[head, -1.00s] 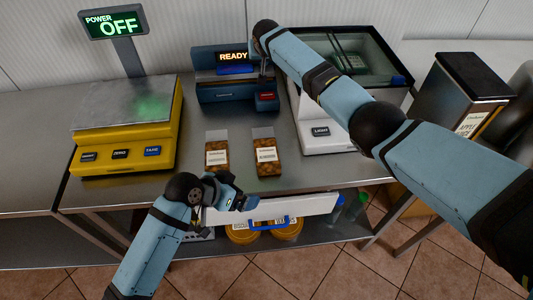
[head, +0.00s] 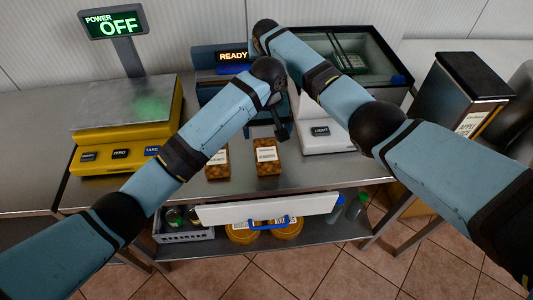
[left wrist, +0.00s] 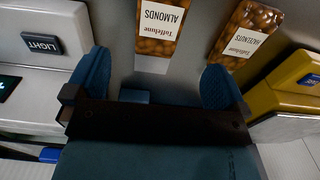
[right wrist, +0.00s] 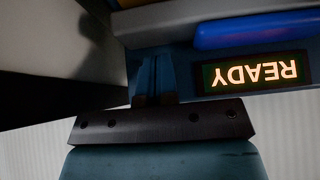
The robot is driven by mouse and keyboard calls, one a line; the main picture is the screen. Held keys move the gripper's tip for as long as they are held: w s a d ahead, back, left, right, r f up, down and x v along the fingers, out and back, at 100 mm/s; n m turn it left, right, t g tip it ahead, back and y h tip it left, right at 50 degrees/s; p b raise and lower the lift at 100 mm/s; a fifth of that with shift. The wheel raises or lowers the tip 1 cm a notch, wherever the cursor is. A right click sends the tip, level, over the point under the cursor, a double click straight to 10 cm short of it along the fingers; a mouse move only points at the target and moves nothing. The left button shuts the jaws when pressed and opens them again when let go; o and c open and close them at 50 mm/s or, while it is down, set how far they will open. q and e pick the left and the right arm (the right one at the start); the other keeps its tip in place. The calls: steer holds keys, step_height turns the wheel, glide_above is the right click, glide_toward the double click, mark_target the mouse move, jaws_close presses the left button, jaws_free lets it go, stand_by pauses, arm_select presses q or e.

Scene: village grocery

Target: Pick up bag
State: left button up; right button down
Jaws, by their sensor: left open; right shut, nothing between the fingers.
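Two clear bags of nuts stand on the steel counter. The almonds bag (head: 267,157) is on the right and the hazelnuts bag (head: 217,165) is on the left, partly behind my left arm. My left gripper (head: 281,130) is open and empty, above and behind the almonds bag. In the left wrist view the almonds bag (left wrist: 158,28) lies beyond the open fingers (left wrist: 155,85), and the hazelnuts bag (left wrist: 244,35) lies beyond and to the right. My right gripper (right wrist: 153,80) is shut and empty near the READY display; in the head view it is mostly hidden.
A yellow scale (head: 90,140) stands at the left. The blue machine with a READY display (head: 232,56) is behind the bags. A white and glass unit (head: 325,135) with a LIGHT button stands close at the right. A shelf below holds tubs (head: 290,230) and a basket (head: 185,235).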

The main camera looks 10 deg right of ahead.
arm_select(q)
glide_above(266, 151)
steer(key=f, duration=0.3)
steer(key=s+f, duration=0.1)
steer(key=f, duration=0.1)
steer(key=shift+f, duration=0.35)
steer(key=f, duration=0.5)
steer(key=shift+w, duration=0.4)
steer(key=shift+c, duration=0.2)
steer(key=c, duration=1)
